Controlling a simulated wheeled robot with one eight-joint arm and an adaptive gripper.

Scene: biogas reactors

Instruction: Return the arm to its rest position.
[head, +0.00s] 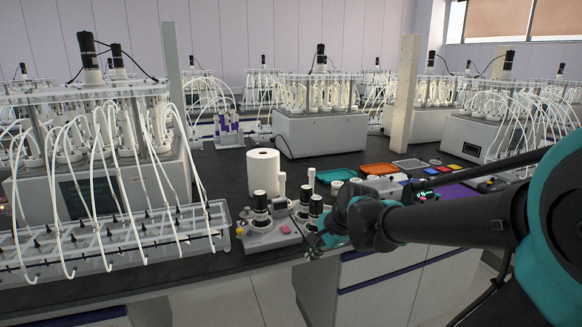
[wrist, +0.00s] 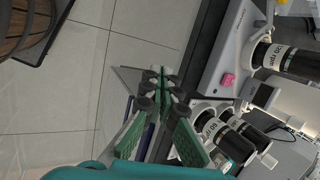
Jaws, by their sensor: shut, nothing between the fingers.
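My arm (head: 450,222) reaches in from the right in the head view, dark with teal parts. My gripper (head: 316,246) hangs at the bench's front edge, beside the small stirrer devices. In the wrist view my gripper (wrist: 162,88) shows green pads and dark joints, with the fingertips together. Nothing is held between them. The floor and the bench edge lie beyond the fingers. The head view shows the fingertips only small and partly hidden by the wrist.
A grey stirrer unit (head: 268,236) with a pink piece stands close left of my gripper. A paper roll (head: 263,172) and an orange tray (head: 379,169) stand behind. A tubed reactor rack (head: 110,245) fills the left. Open floor (wrist: 60,110) lies before the bench.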

